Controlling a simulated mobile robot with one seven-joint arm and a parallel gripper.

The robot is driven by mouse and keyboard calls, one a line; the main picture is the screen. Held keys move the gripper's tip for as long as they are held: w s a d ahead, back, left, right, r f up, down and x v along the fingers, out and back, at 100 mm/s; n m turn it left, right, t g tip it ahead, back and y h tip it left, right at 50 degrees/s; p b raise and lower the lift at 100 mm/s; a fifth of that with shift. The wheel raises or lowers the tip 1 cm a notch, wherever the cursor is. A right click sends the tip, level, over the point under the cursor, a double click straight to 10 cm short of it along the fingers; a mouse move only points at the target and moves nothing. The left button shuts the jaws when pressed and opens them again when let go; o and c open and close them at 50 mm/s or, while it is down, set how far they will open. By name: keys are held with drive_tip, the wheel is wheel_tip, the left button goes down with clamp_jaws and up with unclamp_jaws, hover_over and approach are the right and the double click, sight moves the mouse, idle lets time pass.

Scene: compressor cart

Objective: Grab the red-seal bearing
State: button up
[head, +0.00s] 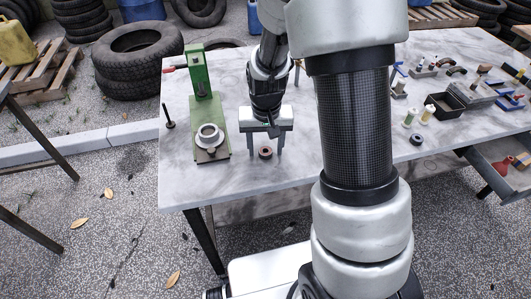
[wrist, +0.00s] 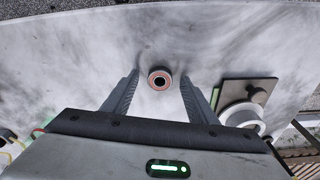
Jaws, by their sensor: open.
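The red-seal bearing (head: 265,152) is a small ring with a reddish-brown face and a dark bore, lying flat on the grey marbled table (head: 190,185) near its front left. In the wrist view the bearing (wrist: 160,79) lies centred just beyond the fingertips. My gripper (head: 266,155) points down over the table with its fingers apart, one on each side of the bearing in the head view. The gripper (wrist: 160,80) is open and empty. I cannot tell the exact height of the fingertips above the table.
A green press (head: 198,100) with a pale ring-shaped part (head: 209,136) on its base stands close left of my gripper. A dark ring (head: 416,139), bottles and a black tray (head: 443,106) lie to the right. The table between is clear.

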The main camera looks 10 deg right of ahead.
drive_tip(key=c, duration=1.2)
